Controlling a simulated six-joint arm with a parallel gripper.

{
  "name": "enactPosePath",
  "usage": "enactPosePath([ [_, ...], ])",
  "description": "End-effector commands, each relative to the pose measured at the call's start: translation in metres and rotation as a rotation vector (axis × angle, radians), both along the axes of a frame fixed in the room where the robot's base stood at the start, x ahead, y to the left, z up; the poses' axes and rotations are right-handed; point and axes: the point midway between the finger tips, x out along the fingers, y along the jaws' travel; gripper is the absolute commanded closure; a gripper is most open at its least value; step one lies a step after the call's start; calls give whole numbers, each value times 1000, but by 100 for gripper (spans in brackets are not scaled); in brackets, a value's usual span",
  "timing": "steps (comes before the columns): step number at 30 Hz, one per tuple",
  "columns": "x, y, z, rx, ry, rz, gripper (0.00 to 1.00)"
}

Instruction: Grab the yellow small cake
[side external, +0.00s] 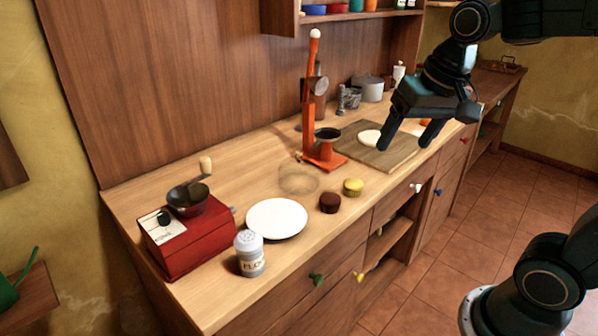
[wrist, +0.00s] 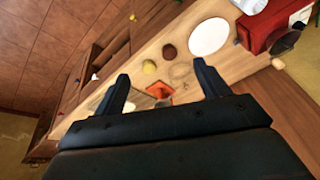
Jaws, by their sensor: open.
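The yellow small cake (side external: 353,187) is a short round piece on the wooden counter, near its front edge. It also shows in the wrist view (wrist: 149,67), beyond and between my fingertips. A dark brown small cake (side external: 330,203) sits just left of it in the side view and also shows in the wrist view (wrist: 169,51). My gripper (side external: 405,140) is open and empty. In the side view it hangs in the air over the cutting board, to the right of and above the yellow cake. In the wrist view my two fingers (wrist: 160,88) are spread wide.
A white plate (side external: 277,218), a flour shaker (side external: 250,254) and a red grinder (side external: 190,240) stand at the left. An orange stand (side external: 310,110) rises behind the cakes. A clear glass dish (side external: 298,180) lies left of them. The cutting board (side external: 385,158) lies right.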

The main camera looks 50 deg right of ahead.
Motion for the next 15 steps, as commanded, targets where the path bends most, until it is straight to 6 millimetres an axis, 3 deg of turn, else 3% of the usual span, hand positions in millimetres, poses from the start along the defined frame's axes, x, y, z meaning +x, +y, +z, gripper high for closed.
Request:
enactPosePath([
  [15, 101, -54, -25, 120, 141, -471, 26],
])
